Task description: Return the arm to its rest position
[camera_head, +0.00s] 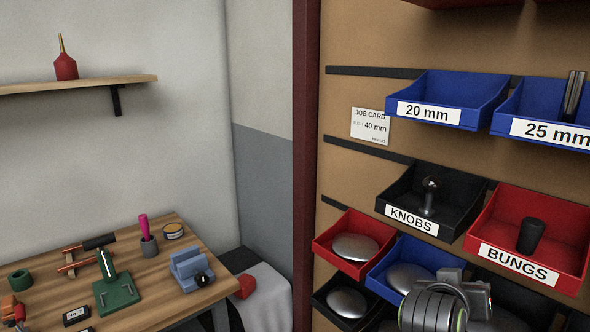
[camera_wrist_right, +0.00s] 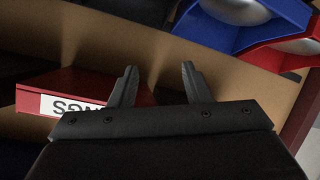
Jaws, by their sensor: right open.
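My right gripper (camera_wrist_right: 157,82) shows in the right wrist view with its two dark fingers apart and nothing between them. Part of the red BUNGS bin (camera_wrist_right: 85,88) lies behind the left finger in that view, its label upside down. In the head view, part of my right arm (camera_head: 440,308) stands at the lower right in front of the lower bins, and its fingertips cannot be made out there. My left gripper is in neither view.
The rack holds a blue 20 mm bin (camera_head: 445,98), a blue 25 mm bin (camera_head: 540,100), a black KNOBS bin (camera_head: 460,190) and a red BUNGS bin (camera_head: 505,205). A wooden bench (camera_head: 135,265) with tools stands at the left, below a shelf (camera_head: 60,86).

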